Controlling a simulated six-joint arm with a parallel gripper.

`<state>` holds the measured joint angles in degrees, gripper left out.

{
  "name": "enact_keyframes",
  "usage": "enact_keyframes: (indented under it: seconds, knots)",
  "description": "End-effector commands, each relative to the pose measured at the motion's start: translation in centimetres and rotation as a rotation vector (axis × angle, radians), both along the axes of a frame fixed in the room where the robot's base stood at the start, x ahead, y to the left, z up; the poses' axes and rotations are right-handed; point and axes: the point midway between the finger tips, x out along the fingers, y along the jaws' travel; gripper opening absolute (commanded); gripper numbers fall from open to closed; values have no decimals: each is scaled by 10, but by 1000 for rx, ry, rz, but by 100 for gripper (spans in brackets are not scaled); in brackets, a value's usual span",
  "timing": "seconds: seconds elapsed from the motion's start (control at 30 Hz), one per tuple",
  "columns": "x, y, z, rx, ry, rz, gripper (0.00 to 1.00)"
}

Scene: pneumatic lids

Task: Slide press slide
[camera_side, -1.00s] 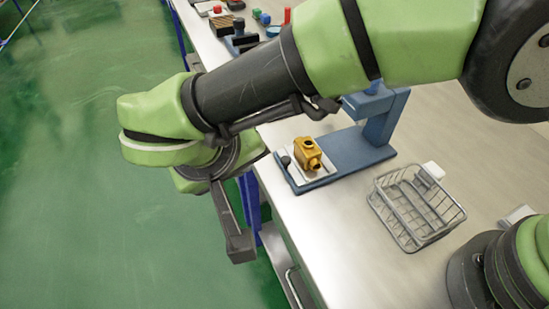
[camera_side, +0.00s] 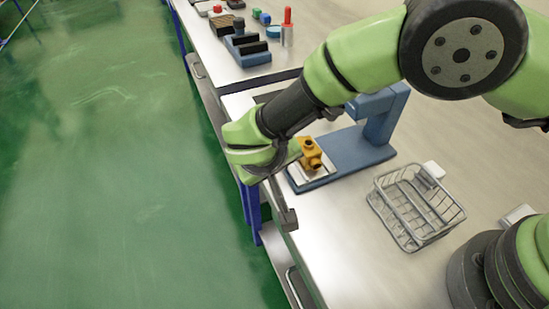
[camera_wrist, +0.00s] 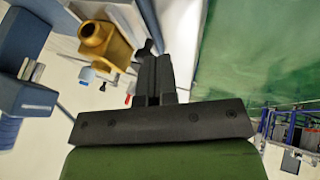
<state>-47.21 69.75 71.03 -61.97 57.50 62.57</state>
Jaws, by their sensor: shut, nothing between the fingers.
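A yellow housing with round openings (camera_side: 312,155) sits on a light slide plate (camera_side: 318,173) at the front of a blue press (camera_side: 352,150). In the wrist view the yellow housing (camera_wrist: 104,45) is at the upper left, beside the fingers. My gripper (camera_side: 288,220) hangs at the table's front edge, left of and below the press in the side view. Its fingers (camera_wrist: 153,75) are shut and empty. The slide's knob is hidden behind my arm in the side view. A dark knob shape (camera_wrist: 145,52) shows near the fingertips in the wrist view.
A wire basket (camera_side: 415,205) stands right of the press. The table's front edge (camera_side: 300,250) is close to my gripper; green floor lies beyond.

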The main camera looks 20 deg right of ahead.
Motion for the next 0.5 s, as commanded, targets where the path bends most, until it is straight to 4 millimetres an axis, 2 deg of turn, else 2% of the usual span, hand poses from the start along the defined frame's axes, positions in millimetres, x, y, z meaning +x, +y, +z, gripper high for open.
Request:
enact_keyframes:
  seconds: [0.3, 0.37, 0.5]
  knots:
    - [0, -2, 0, -1, -1, -2, 0]
    - [1, -7, 1, -3, -2, -3, 0]
    - [2, -29, 1, -8, -4, -5, 0]
